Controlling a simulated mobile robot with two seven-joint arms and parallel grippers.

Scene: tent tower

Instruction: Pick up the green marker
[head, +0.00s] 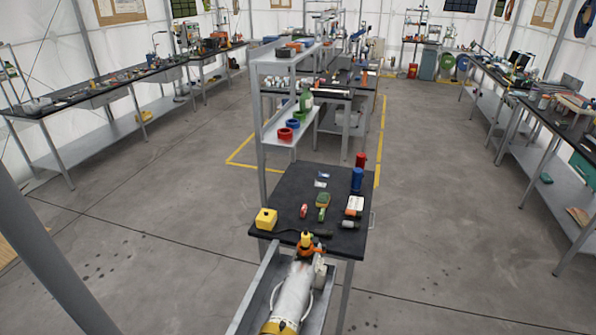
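A small green object (321,214), which looks like the green marker, lies on the black tabletop (285,195) of the table ahead, near its middle. It is too small to tell its exact shape. A red object (304,211) lies just left of it, and a green and brown block (323,200) lies just behind it. A grey-green cylinder (348,224) lies to its right. Neither of my grippers is in view.
A yellow box (265,219), blue cylinder (357,179) and red cylinder (361,160) stand on the same table. A metal shelf (283,150) adjoins its far left. A white cylinder (291,297) lies in a metal frame in front. Floor is open on both sides.

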